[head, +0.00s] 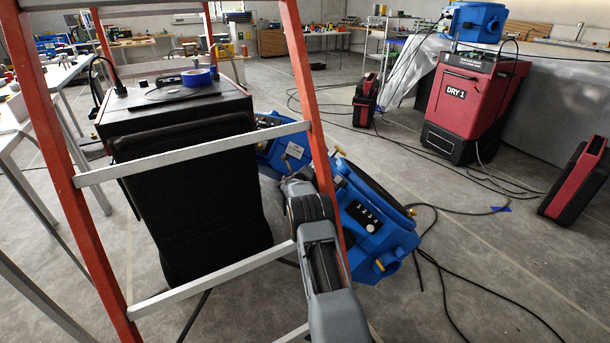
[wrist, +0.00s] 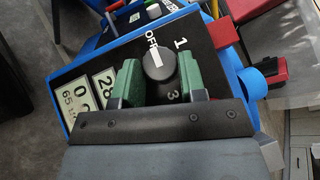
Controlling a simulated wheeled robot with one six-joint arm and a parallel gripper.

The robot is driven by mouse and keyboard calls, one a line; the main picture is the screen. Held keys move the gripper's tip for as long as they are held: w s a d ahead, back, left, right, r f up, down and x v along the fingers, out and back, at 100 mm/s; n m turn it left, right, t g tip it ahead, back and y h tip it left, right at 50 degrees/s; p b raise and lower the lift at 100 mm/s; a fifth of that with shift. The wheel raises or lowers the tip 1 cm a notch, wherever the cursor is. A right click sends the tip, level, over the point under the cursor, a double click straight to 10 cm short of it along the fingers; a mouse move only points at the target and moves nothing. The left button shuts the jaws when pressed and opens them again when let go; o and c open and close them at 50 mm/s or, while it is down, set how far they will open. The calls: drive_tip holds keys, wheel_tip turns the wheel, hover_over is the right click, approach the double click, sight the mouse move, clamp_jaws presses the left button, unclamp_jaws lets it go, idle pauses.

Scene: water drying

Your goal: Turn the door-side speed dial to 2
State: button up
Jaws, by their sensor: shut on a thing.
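In the head view my arm reaches past an orange ladder to a blue machine (head: 275,150); the fingers and dial are too small to make out there.
The orange ladder (head: 205,155) stands close in front, with a black-topped cabinet (head: 180,105) behind it. A red DRY 1 unit (head: 468,100) stands at the right. Cables cross the open floor.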

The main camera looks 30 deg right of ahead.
drive_tip(key=f+m+h+b, duration=0.1)
drive_tip(key=b, duration=0.2)
drive_tip(key=shift+w+a, duration=0.1)
drive_tip(key=shift+c, duration=0.2)
drive_tip(key=m+g+h+b, duration=0.1)
drive_tip(key=m+h+b, duration=0.1)
drive_tip(key=shift+w+m, duration=0.1)
drive_tip(key=shift+m, duration=0.3)
drive_tip(key=shift+r+m+g+h+b, duration=0.35)
drive_tip(key=shift+m+g+h, duration=0.2)
drive_tip(key=shift+m, duration=0.25)
drive_tip(key=o, duration=0.9)
drive_tip(key=shift+o, duration=0.2)
drive_tip(key=shift+a, duration=0.1)
drive_tip(key=p+v, duration=0.4)
drive_tip(key=v, duration=0.9)
drive_tip(key=shift+s+a+p, duration=0.2)
drive_tip(key=shift+a+p, duration=0.15)
